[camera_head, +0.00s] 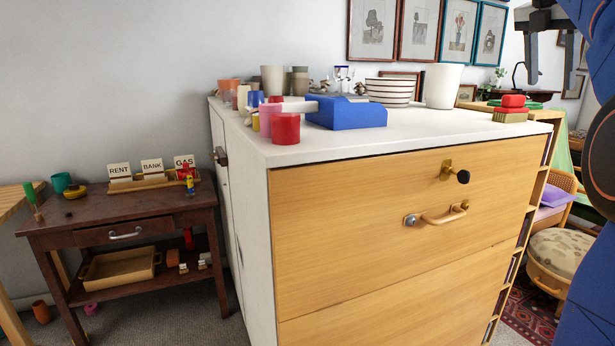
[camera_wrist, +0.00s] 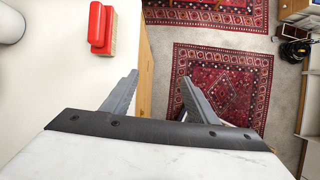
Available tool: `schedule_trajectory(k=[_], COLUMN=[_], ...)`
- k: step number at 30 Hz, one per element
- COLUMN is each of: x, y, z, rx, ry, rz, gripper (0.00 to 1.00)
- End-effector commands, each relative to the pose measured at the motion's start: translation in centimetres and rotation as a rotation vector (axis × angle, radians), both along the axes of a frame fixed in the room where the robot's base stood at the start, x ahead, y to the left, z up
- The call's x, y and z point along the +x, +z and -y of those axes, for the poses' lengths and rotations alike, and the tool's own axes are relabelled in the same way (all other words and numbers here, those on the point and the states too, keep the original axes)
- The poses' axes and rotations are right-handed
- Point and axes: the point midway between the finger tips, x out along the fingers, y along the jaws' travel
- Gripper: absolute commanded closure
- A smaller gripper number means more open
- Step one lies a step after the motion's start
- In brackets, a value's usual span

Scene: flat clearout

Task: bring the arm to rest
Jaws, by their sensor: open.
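My gripper (camera_head: 542,48) shows at the top right of the head view, raised above the right end of the cabinet top. In the wrist view my gripper (camera_wrist: 158,90) has its two fingers spread apart with nothing between them. The fingers point down past the cabinet's edge, with rug and floor below. My blue arm runs down the right side of the head view, partly cut off by the frame.
A white-topped cabinet (camera_head: 400,135) with wooden drawers fills the middle. A red-topped brush (camera_head: 511,110) lies near its right edge and also shows in the wrist view (camera_wrist: 101,27). A white cup (camera_head: 442,86), striped bowl (camera_head: 390,91) and blue block (camera_head: 346,113) stand on it.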

Motion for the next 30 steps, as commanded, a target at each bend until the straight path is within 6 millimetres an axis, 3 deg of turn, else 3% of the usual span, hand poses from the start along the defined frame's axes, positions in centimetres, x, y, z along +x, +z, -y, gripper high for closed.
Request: schedule_trajectory(k=[8, 14, 23, 30], x=[-1.2, -2.9, -7.9, -13.0], y=[-2.1, -5.3, -14.1, -22.9], z=[-2.5, -5.5, -11.8, -16.5], rx=[0.046, 0.112, 0.289, 0.452], ry=[-0.117, -0.266, -0.615, -0.924], rz=[0.077, 0.168, 0.338, 0.436], gripper=[0.47, 0.47, 0.47, 0.47])
